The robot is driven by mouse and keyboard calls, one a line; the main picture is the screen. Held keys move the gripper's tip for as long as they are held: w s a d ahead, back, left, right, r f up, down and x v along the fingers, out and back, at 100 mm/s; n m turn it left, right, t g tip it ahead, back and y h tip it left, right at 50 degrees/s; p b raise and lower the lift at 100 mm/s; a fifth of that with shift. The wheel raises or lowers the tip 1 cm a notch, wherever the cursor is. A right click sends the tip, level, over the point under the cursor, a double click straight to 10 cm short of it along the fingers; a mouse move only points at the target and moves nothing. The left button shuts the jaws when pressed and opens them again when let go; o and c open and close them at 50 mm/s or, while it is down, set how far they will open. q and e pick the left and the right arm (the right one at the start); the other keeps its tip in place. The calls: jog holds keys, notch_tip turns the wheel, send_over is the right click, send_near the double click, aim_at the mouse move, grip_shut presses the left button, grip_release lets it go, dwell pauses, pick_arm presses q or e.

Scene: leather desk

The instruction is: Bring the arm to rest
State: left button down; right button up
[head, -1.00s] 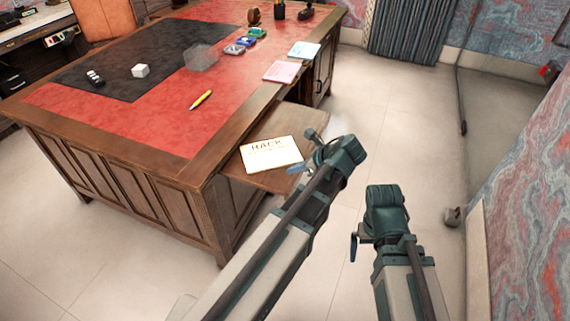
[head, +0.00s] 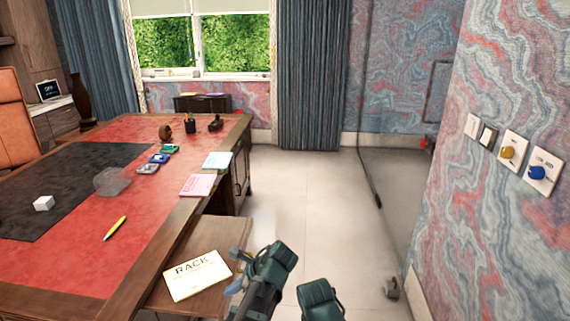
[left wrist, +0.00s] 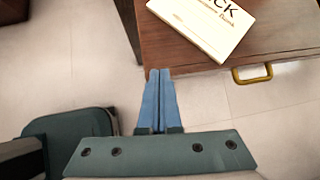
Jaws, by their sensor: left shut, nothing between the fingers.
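My left gripper (head: 236,285) is at the lower middle of the head view, beside the pull-out shelf of the desk. In the left wrist view its blue fingers (left wrist: 158,100) are together, with nothing between them. They point at the edge of the wooden shelf (left wrist: 175,55), apart from the cream book (left wrist: 205,22). A second green arm part of mine (head: 320,300) shows to the right in the head view; the right gripper's fingers are not visible there.
The desk (head: 165,215) with red leather top fills the left. A cream book (head: 197,275) lies on its pull-out shelf (head: 205,240). A yellow pen (head: 115,228), white cube (head: 44,203) and pink book (head: 198,186) lie on top. Open floor (head: 300,190) is right of the desk; a marbled wall (head: 500,90) stands further right.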

pick_arm(q)
jog(key=s+d+r+n+g+h+p, duration=0.1)
jog(key=s+d+r+n+h+p, duration=0.1)
jog(key=s+d+n, duration=0.4)
jog(key=s+d+r+n+g+h+p, duration=0.1)
jog(key=s+d+r+n+h+p, duration=0.1)
jog(key=s+d+n+h+p, duration=0.2)
jog(key=s+d+n+p, duration=0.2)
jog(key=s+n, duration=0.2)
jog(key=n, duration=0.1)
jog(key=shift+s+d+r+h+p, duration=0.15)
jog(key=shift+s+r+h+p, duration=0.15)
jog(key=shift+h+p, duration=0.1)
